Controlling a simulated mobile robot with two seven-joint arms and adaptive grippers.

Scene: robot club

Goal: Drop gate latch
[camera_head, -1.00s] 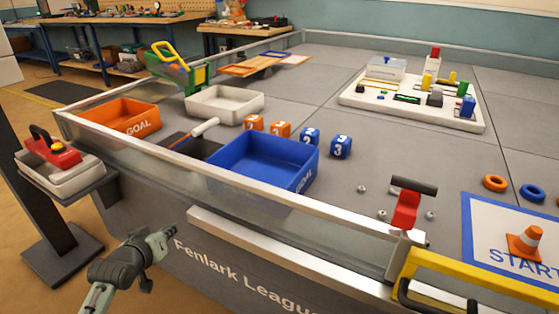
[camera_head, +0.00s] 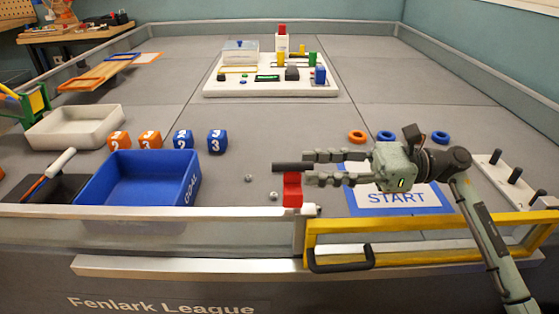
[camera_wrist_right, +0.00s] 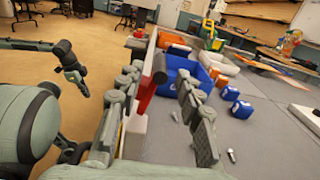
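The gate latch, a red upright (camera_head: 292,190) with a black crossbar handle (camera_head: 290,167), stands on the wall's top rail beside the yellow gate (camera_head: 440,227). My right gripper (camera_head: 308,167) is open, coming from the right. Its fingertips are at the handle's right end, one on either side of it in the picture; I cannot tell whether they touch. In the right wrist view the red latch (camera_wrist_right: 147,88) shows between the two spread fingers. My left arm (camera_wrist_right: 72,68) shows at the left of that view, its gripper state unclear. The gate appears closed.
A blue goal bin (camera_head: 140,185), a white bin (camera_head: 75,128) and several numbered cubes (camera_head: 217,141) lie left of the latch. The START mat (camera_head: 398,200) is partly under my right arm. Rings (camera_head: 386,136) lie behind.

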